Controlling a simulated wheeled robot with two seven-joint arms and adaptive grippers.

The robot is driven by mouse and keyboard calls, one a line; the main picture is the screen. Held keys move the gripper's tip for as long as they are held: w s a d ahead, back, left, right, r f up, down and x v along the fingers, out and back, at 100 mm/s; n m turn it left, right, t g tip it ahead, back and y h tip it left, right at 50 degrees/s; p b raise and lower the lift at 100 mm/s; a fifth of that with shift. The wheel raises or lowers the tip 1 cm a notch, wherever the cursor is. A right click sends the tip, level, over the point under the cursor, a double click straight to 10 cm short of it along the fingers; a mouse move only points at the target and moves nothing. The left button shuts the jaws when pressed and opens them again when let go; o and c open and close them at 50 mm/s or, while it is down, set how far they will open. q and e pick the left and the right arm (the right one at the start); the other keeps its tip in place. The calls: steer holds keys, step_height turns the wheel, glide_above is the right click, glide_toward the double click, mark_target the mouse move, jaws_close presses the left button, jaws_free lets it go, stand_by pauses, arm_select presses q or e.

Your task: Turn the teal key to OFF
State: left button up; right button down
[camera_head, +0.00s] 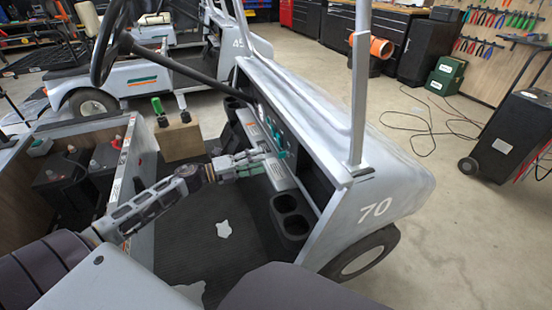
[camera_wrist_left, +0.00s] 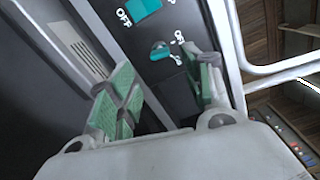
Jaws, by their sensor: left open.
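The teal key (camera_wrist_left: 160,50) sits on the dark dash panel of the grey cart, small white lettering to its right, too small to read surely. My left gripper (camera_wrist_left: 163,88) is open, its two green-padded fingers apart. In the wrist view the key shows beyond the fingers, in line with the gap between them; I see no contact. In the head view my left gripper (camera_head: 278,162) is at the dash, and its fingers hide part of the panel, so the key cannot be told apart there. My right gripper is not in view.
A larger teal part (camera_wrist_left: 146,9) with a white OFF label sits above the key. The steering wheel (camera_head: 107,45) and its column are left of the dash. Cup holders (camera_head: 291,215) are below my gripper. A windshield post (camera_head: 360,90) rises at the right.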

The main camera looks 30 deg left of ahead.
mark_target(283, 155)
arm_select(q)
steer(key=b+x, duration=0.1)
steer(key=x, duration=0.6)
steer(key=shift+w+d+b, duration=0.15)
steer(key=shift+w+b, duration=0.05)
steer(key=shift+b, duration=0.1)
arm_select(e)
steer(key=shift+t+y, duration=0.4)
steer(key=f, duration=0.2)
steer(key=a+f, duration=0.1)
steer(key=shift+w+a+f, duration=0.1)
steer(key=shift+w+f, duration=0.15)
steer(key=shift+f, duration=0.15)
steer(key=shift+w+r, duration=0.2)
arm_select(q)
steer(key=shift+c, duration=0.6)
steer(key=c, duration=1)
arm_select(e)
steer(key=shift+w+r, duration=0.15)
